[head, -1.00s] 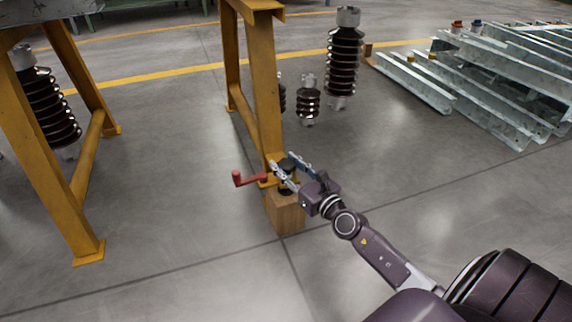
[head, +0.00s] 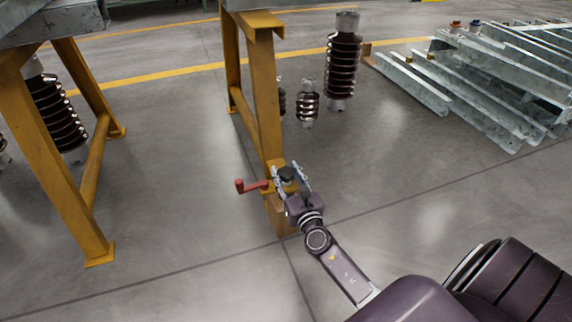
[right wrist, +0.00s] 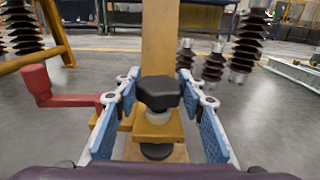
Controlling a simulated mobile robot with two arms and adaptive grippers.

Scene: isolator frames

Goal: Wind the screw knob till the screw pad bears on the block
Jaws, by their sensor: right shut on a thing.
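The black lobed screw knob (right wrist: 159,92) stands upright on its screw in a yellow bracket (right wrist: 158,131) at the foot of a yellow leg. It also shows in the head view (head: 287,174). In the right wrist view, the dark round screw pad (right wrist: 157,151) shows under the bracket. The wooden block (head: 279,216) is below, partly hidden by my gripper. I cannot tell whether the pad touches the block. My left gripper is not in view.
A red crank handle (head: 251,186) sticks out left of the bracket, close to the gripper. The yellow leg (head: 264,95) rises right behind the knob. Dark ribbed insulators (head: 342,65) stand behind, and steel beams (head: 480,95) lie at the right. The floor in front is clear.

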